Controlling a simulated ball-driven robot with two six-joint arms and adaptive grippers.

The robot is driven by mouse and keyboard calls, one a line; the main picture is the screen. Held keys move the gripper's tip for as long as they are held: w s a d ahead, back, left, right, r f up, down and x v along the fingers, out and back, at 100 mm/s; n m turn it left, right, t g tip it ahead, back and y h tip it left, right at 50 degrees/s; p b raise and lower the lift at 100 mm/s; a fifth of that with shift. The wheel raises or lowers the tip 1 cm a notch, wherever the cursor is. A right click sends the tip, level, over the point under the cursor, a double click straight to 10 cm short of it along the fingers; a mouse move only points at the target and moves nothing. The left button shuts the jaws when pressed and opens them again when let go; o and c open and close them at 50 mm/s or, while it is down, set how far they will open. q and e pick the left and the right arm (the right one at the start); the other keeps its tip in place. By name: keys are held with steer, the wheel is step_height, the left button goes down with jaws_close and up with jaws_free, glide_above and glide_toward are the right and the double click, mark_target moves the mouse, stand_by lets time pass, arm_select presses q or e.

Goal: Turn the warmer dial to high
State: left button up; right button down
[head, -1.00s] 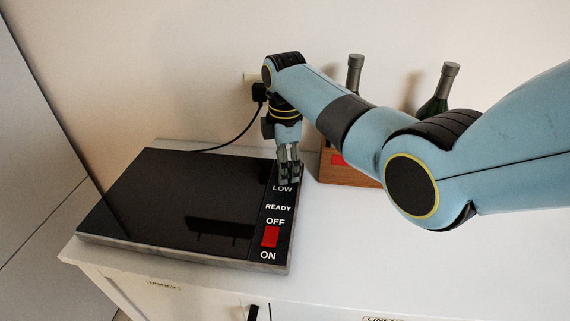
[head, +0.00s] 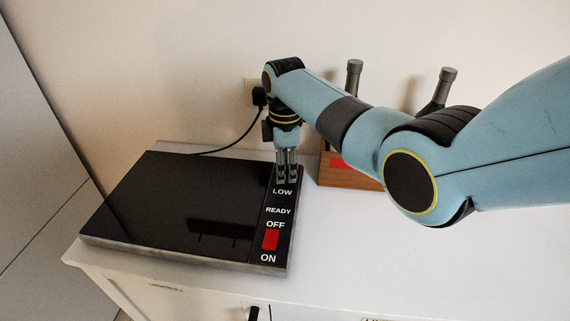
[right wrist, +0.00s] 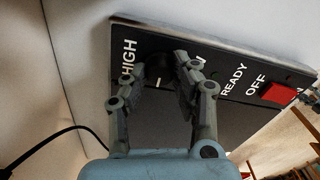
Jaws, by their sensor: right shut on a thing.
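The black warmer (head: 165,205) lies flat on the white counter, with a control strip along its right side. The dial (right wrist: 158,66) shows in the right wrist view as a dark knob beside the HIGH label (right wrist: 129,61). A short pale mark shows on or beside the knob; I cannot tell its exact setting. My right gripper (head: 287,181) points down at the far end of the strip, just beyond the LOW label (head: 282,192). In the right wrist view its fingers (right wrist: 160,70) are on both sides of the dial and shut on it. In the head view the fingers hide the dial.
A red switch (head: 270,239) sits between OFF and ON. A black cord (head: 233,143) runs from the warmer's back to a wall plug. A wooden rack (head: 340,174) with two dark bottles stands right of the gripper, partly behind my arm. The counter at front right is clear.

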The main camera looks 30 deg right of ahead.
mark_target(286, 169)
steer(key=m+p, duration=0.2)
steer(key=m, duration=0.1)
steer(key=shift+r, duration=0.15)
steer(key=m+p, duration=0.2)
steer(key=m, duration=0.3)
steer(key=shift+w+d, duration=0.1)
steer(key=m+p, duration=0.1)
steer(key=m, duration=0.4)
steer(key=shift+p, duration=0.3)
steer(key=shift+d+m+p, duration=0.1)
steer(key=shift+m+p, duration=0.25)
steer(key=shift+m, duration=2.05)
steer(key=c, duration=1)
jaws_free()
steer(key=shift+c, duration=0.2)
step_height(286, 169, up, 12)
